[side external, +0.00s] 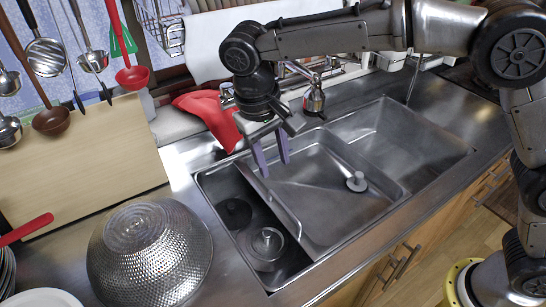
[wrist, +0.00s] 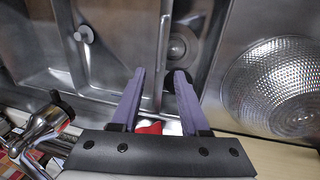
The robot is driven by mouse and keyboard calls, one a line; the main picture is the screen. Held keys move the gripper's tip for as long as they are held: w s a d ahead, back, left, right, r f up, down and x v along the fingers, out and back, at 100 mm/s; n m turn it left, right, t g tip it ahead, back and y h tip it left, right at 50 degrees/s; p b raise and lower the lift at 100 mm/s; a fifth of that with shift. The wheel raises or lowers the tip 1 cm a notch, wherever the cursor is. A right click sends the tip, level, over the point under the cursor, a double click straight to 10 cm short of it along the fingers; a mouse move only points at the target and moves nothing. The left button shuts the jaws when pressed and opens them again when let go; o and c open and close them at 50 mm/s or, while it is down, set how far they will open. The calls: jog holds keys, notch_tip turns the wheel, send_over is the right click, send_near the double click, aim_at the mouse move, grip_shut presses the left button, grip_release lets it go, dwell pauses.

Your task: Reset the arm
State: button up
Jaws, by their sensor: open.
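My gripper (side external: 270,158) hangs over the left part of the sink in the side external view, with its two purple fingers pointing down. In the wrist view the fingers of my gripper (wrist: 160,74) stand apart with nothing held between them. The metal sink (side external: 335,190) lies below and has a narrow left basin and larger basins to the right. The divider of the sink (wrist: 165,45) shows below the fingers in the wrist view. I cannot tell the exact height of the fingertips above the sink.
A hammered metal bowl (side external: 150,255) stands upside down left of the sink. A red cloth (side external: 212,115) and the faucet (side external: 314,98) are behind the sink. Ladles, including a red ladle (side external: 131,76), hang at the upper left. A red handle (side external: 25,230) lies at the left edge.

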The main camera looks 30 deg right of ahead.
jog(key=s+d+r+m+t+y, duration=0.1)
jog(key=s+d+r+m, duration=0.1)
jog(key=s+d+r, duration=0.5)
jog(key=s+d+r+m+t+y, duration=0.1)
jog(key=d+r+t, duration=0.1)
jog(key=d+r, duration=0.65)
jog(key=s+d+f+t, duration=0.2)
jog(key=s+d+f, duration=0.3)
jog(key=s+d, duration=0.45)
jog(key=s+a+f+n, duration=0.1)
jog(key=s+f+n, duration=0.2)
jog(key=s+f, duration=0.3)
jog(key=shift+f+t, duration=0.3)
jog(key=shift+f, duration=0.15)
